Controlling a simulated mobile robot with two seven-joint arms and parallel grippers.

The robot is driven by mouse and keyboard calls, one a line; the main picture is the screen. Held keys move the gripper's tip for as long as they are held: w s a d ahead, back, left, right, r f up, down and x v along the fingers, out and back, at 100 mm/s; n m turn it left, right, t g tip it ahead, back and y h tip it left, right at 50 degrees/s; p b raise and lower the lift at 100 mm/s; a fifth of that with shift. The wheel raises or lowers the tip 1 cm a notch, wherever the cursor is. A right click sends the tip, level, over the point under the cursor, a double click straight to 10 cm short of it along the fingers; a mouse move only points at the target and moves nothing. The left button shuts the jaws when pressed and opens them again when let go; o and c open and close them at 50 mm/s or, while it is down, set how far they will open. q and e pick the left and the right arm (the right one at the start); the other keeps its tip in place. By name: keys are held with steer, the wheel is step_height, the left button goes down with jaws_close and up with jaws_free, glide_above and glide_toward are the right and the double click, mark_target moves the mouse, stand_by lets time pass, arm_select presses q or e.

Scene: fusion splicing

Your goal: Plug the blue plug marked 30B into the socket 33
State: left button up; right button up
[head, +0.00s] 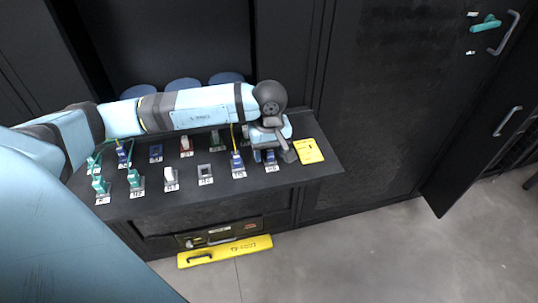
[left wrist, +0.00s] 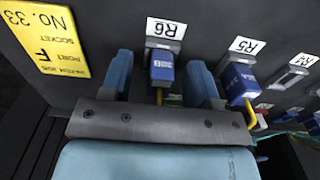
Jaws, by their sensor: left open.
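My left gripper (head: 272,149) is over the right end of the dark bench's near row. In the left wrist view its two blue fingers (left wrist: 162,85) are open, one on each side of a blue plug (left wrist: 162,68) with a yellow cable. Gaps show between plug and fingers. This plug sits at the R6 label (left wrist: 166,28); its marking is too small to read surely. In the head view the plug (head: 270,156) is partly under the gripper. A yellow card (left wrist: 45,35) reads "No. 33", "SOCKET" and "F". Which socket is 33 I cannot tell. My right gripper is not in view.
Another blue plug (left wrist: 238,80) stands at R5 (left wrist: 247,45), close to the right finger. An empty-looking grey socket (head: 205,170) is farther left in the near row. Several coloured plugs fill both rows. The yellow card (head: 308,151) lies right of the gripper. A dark cabinet wall rises behind.

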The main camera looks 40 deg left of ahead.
arm_select(q)
jaws_close()
steer(key=shift+r, duration=0.2)
steer(key=shift+r+p, duration=1.1)
steer(key=shift+r, duration=1.7)
